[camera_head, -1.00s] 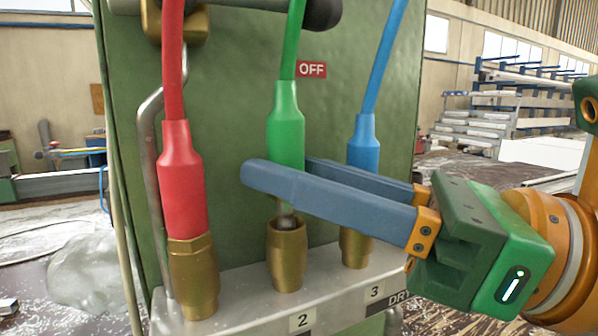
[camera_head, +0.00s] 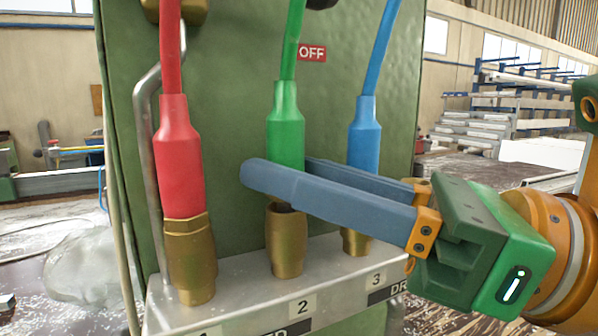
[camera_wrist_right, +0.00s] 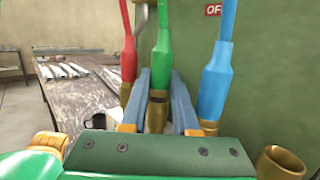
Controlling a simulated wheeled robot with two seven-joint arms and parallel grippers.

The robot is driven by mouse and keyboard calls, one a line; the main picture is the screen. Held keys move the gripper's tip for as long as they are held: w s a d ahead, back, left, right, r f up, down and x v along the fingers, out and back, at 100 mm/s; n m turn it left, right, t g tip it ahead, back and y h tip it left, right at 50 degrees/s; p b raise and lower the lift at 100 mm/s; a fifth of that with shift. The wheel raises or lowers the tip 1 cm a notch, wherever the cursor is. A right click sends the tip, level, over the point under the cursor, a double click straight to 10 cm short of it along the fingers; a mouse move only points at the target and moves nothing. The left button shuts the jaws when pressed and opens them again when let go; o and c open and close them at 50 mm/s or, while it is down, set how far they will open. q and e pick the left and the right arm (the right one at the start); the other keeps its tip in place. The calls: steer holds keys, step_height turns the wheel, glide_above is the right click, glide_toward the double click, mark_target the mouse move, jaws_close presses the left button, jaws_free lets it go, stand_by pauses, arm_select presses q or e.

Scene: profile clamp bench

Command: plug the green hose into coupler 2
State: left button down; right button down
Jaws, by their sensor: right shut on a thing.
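The green hose (camera_head: 286,105) hangs from above, its plug upright over coupler 2 (camera_head: 286,245), a brass socket behind the label 2. My right gripper (camera_head: 284,172) comes in from the right, with its blue fingers shut on the green plug, one in front and one behind. The near finger hides the plug's lower end, so I cannot tell how deep it sits. A dark part of the coupler mouth shows just below the finger. In the right wrist view the green hose (camera_wrist_right: 162,45) stands between the fingers, above brass coupler 2 (camera_wrist_right: 157,113). My left gripper is not in view.
The red hose (camera_head: 178,160) sits in a brass coupler on the left. The blue hose (camera_head: 364,135) stands at coupler 3 (camera_head: 356,242), close behind my fingers. A bent metal pipe (camera_head: 148,150) runs up the green panel. An empty brass coupler (camera_wrist_right: 281,160) shows in the right wrist view.

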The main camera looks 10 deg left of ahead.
steer(key=shift+f+b, duration=0.4)
steer(key=shift+f, duration=0.05)
steer(key=c, duration=0.7)
jaws_free()
steer(key=shift+o, duration=0.5)
steer(key=shift+s+r, duration=0.15)
steer(key=shift+s, duration=0.15)
steer(key=shift+w, duration=0.1)
